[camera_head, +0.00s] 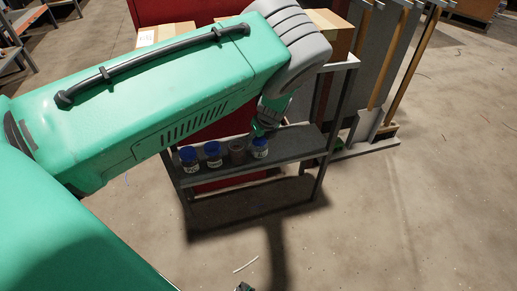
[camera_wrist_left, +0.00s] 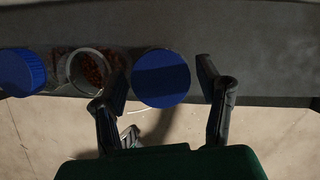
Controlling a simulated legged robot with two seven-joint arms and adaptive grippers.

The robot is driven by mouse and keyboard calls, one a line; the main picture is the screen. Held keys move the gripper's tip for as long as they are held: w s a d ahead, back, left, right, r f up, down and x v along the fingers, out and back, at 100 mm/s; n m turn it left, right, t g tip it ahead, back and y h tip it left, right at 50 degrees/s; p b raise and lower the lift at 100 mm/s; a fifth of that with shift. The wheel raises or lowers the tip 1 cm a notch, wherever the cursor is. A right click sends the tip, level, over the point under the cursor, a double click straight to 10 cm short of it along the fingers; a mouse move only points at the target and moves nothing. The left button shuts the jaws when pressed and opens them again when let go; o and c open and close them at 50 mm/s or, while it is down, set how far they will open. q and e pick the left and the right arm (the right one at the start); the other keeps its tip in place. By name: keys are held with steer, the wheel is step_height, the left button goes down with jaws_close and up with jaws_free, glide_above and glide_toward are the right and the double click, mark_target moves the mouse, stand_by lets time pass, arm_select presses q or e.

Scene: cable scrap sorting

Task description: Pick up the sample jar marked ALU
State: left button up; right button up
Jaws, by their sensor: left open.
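Several small jars stand in a row on a grey shelf (camera_head: 290,143). The rightmost jar (camera_head: 260,148) has a blue lid and a pale label whose lettering is too small to read. My left gripper (camera_head: 262,131) is just above it, pointing down. In the left wrist view the open fingers of my left gripper (camera_wrist_left: 160,75) stand on either side of a round blue lid (camera_wrist_left: 160,78), with a gap to each side. I cannot tell which jar is marked ALU. A dark piece (camera_head: 244,287) at the bottom edge may be my right gripper; its jaws cannot be made out.
Beside that jar stands an open jar (camera_wrist_left: 88,70) with reddish-brown bits, then blue-lidded jars (camera_head: 212,154) (camera_head: 189,158). Cardboard boxes (camera_head: 165,33) and a red cabinet (camera_head: 160,11) are behind. Long-handled tools (camera_head: 395,65) lean at right. The floor in front is mostly clear.

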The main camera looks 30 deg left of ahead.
arm_select(q)
steer(key=x, duration=0.2)
steer(key=b+x, duration=0.1)
steer(key=shift+w+d+f, duration=0.1)
steer(key=shift+f, duration=0.35)
arm_select(e)
steer(key=shift+d+f, duration=0.25)
steer(key=shift+f, duration=0.9)
arm_select(q)
steer(key=shift+a, duration=0.2)
steer(key=c, duration=0.9)
arm_select(e)
steer(key=shift+a+r, duration=0.1)
arm_select(q)
steer(key=shift+d+r, duration=0.1)
steer(key=shift+r, duration=0.05)
